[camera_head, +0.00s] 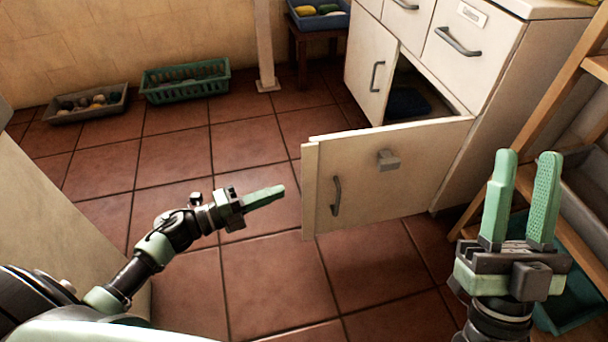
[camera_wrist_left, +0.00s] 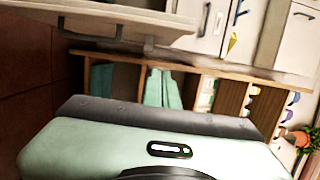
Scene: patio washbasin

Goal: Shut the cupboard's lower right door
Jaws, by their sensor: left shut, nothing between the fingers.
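The lower right door (camera_head: 430,160) of the white cupboard (camera_head: 497,85) stands wide open, swung out from its right side. It has a dark bar handle (camera_head: 335,196) near its free edge and a small grey block (camera_head: 388,160) on its face. In the left wrist view a pale panel with a dark handle, apparently this door (camera_wrist_left: 130,14), crosses the top left. My left gripper (camera_head: 264,197) is shut and empty, just left of the door's free edge, apparently with a small gap. My right gripper (camera_head: 521,200) is open and empty, raised to the right of the door.
The lower left door (camera_head: 370,68) looks closed; a dark item (camera_head: 408,101) lies inside the open compartment. A wooden shelf rack (camera_head: 540,110) stands close on the right. A green basket (camera_head: 186,82) and a grey tray (camera_head: 86,106) lie by the wall. Tiled floor left of the door is clear.

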